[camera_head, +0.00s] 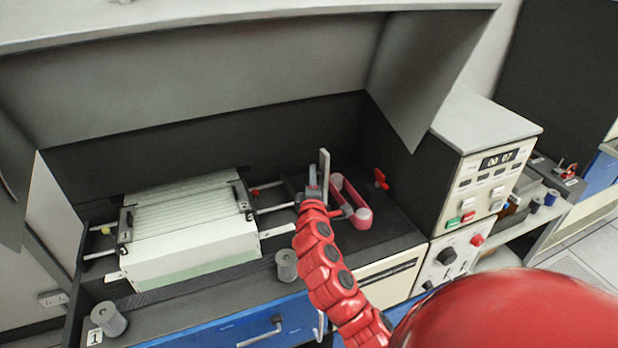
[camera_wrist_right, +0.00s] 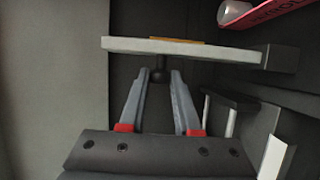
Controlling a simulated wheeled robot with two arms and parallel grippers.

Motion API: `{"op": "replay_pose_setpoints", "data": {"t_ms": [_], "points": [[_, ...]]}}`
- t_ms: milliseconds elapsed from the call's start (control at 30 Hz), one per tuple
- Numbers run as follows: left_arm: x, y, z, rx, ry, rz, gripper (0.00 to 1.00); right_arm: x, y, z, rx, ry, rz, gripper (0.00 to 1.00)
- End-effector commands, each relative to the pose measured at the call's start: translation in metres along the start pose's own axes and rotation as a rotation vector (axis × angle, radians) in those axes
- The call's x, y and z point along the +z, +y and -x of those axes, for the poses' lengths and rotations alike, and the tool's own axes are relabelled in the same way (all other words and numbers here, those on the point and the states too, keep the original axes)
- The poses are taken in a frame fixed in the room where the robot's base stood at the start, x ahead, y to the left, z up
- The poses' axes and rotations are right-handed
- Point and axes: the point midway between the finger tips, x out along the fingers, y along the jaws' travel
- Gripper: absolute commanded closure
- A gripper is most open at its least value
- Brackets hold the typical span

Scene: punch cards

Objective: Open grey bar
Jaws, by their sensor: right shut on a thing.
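The grey bar (camera_head: 324,170) stands on edge inside the open machine, right of the stack of cards, in the head view. In the right wrist view the grey bar (camera_wrist_right: 190,49) lies across the picture, just beyond the fingertips. A short dark stem (camera_wrist_right: 160,70) joins its near side. My right gripper (camera_wrist_right: 161,78) is shut on this stem, one grey finger on each side. In the head view my right gripper (camera_head: 313,194) is small at the bar's left side, partly hidden by my red arm. My left gripper is not in view.
A pale card stack (camera_head: 190,250) lies left of the bar. A pink-red part with rollers (camera_head: 351,201) and a red lever (camera_head: 381,179) are to the right. A raised grey lid (camera_head: 200,75) hangs above. A grey cylinder (camera_head: 287,265) stands on the front ledge.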

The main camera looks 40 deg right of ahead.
Motion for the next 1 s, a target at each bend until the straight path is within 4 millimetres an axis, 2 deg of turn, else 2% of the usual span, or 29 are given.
{"op": "replay_pose_setpoints", "data": {"t_ms": [133,167,300,667,767,1000], "points": [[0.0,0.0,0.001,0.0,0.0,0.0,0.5,0.001,-0.001,0.0,-0.001,-0.003,0.002,1.0],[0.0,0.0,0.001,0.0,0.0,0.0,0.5,0.001,-0.001,0.0,-0.001,-0.003,0.002,0.63],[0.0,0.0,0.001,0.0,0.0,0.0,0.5,0.001,-0.001,0.0,0.0,-0.002,0.002,0.4],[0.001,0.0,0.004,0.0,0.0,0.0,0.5,0.0,-0.001,0.005,0.003,-0.001,0.003,0.4],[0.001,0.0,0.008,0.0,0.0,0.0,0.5,0.0,-0.001,0.015,0.005,-0.001,0.002,0.4],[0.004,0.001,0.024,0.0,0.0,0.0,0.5,-0.001,-0.003,0.057,0.005,0.003,0.003,0.4]]}}
